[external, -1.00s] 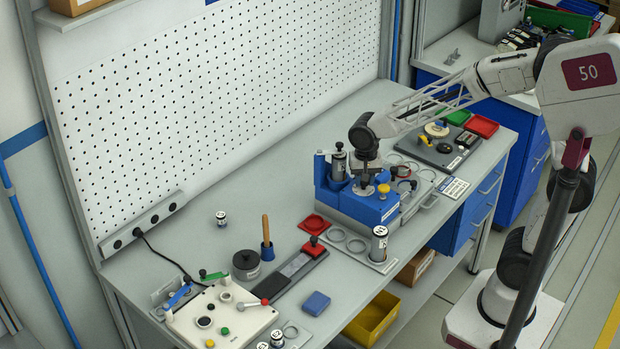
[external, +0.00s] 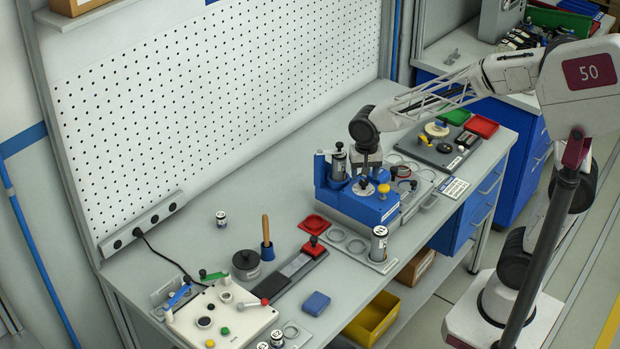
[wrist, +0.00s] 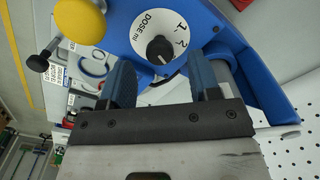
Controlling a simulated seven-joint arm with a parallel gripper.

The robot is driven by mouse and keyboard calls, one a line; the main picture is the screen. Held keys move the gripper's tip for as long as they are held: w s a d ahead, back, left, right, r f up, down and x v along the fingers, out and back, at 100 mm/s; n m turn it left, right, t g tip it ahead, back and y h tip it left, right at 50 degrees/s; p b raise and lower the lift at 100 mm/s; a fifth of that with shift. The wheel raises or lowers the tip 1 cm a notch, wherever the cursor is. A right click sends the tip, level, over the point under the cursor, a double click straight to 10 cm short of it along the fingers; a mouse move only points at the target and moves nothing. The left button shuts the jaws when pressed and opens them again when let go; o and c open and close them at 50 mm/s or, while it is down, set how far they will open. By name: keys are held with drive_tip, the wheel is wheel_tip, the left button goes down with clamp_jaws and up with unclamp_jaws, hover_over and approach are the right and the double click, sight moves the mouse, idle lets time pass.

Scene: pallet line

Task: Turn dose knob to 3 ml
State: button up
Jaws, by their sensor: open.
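The dose knob (wrist: 159,48) is black and sits at the middle of a white round dial marked "DOSE ml" on the blue station (wrist: 122,42). The numbers 1 and 2 show on the dial at the knob's right. No 3 can be made out, and the knob's exact setting is hard to tell. The blue station also shows in the external view (external: 370,209), with the white dial (external: 364,188) on top. My gripper (wrist: 163,82) is open and empty, its two blue-padded fingers apart. In the external view my gripper (external: 366,170) is just above the dial.
A yellow knob (wrist: 80,20) stands beside the dial. A bottle (external: 339,163) stands upright at the station's back left. A labelled bottle (external: 379,244) stands in front of the station. The bench (external: 300,205) left of the station is fairly clear.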

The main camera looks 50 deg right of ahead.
sight(364, 181)
drive_tip(key=shift+r, duration=2.7)
drive_tip(key=shift+s+d+r, duration=0.2)
drive_tip(key=shift+s+d, duration=0.1)
drive_tip(key=shift+s, duration=0.1)
drive_tip(key=s+d+r+n+t, duration=0.1)
drive_tip(key=s+d+n, duration=0.3)
drive_tip(key=s, duration=0.8)
drive_tip(key=s+d+r+n+t, duration=0.1)
drive_tip(key=s+d+n, duration=0.3)
drive_tip(key=s+d, duration=0.3)
drive_tip(key=s, duration=0.5)
drive_tip(key=shift+d+n+t, duration=0.3)
drive_tip(key=shift+n, duration=0.1)
